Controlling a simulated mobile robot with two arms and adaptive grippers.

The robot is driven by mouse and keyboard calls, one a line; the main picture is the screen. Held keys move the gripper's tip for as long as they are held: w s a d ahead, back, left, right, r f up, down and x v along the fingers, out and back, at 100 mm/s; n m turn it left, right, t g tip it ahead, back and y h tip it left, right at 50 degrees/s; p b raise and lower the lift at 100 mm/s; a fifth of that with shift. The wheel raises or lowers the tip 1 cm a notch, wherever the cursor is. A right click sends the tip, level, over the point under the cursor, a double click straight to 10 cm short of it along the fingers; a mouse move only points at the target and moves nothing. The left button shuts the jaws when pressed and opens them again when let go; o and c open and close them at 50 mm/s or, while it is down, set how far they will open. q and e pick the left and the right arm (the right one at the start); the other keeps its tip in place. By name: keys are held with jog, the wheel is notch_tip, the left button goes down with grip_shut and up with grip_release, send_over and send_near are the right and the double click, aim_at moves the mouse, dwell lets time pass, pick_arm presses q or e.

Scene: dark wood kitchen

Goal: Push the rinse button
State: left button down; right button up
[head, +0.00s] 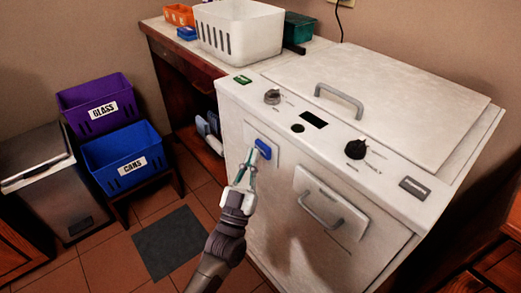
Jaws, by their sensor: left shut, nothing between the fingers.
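A white washing machine (390,192) stands at the right. A blue button-like piece (264,148) sits on a pale plate at the left of its front face. I cannot read any label that names it as rinse. My left gripper (252,158) is shut and empty, with its fingertips pointing up at the left edge of the blue piece. I cannot tell whether they touch it. A small dark round part (298,128) is on the sloped panel above. My right gripper is not in view.
The panel also has a grey knob (272,97), a black knob (356,149) and a dark display (313,119). A handled drawer (322,185) is on the front. Purple (98,104) and blue (124,157) bins stand at left. A grey mat (180,243) lies on the floor.

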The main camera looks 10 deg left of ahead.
pick_arm(q)
jog(key=shift+w, duration=0.15)
dwell(0.4)
jog(key=shift+w+d, duration=0.25)
jog(key=shift+d, duration=0.05)
jog(key=shift+s+a, duration=0.15)
dwell(0.3)
jog(key=s+a+p, duration=0.2)
jog(key=s+a, duration=0.2)
jog(key=s, duration=0.1)
jog(key=shift+p, duration=0.35)
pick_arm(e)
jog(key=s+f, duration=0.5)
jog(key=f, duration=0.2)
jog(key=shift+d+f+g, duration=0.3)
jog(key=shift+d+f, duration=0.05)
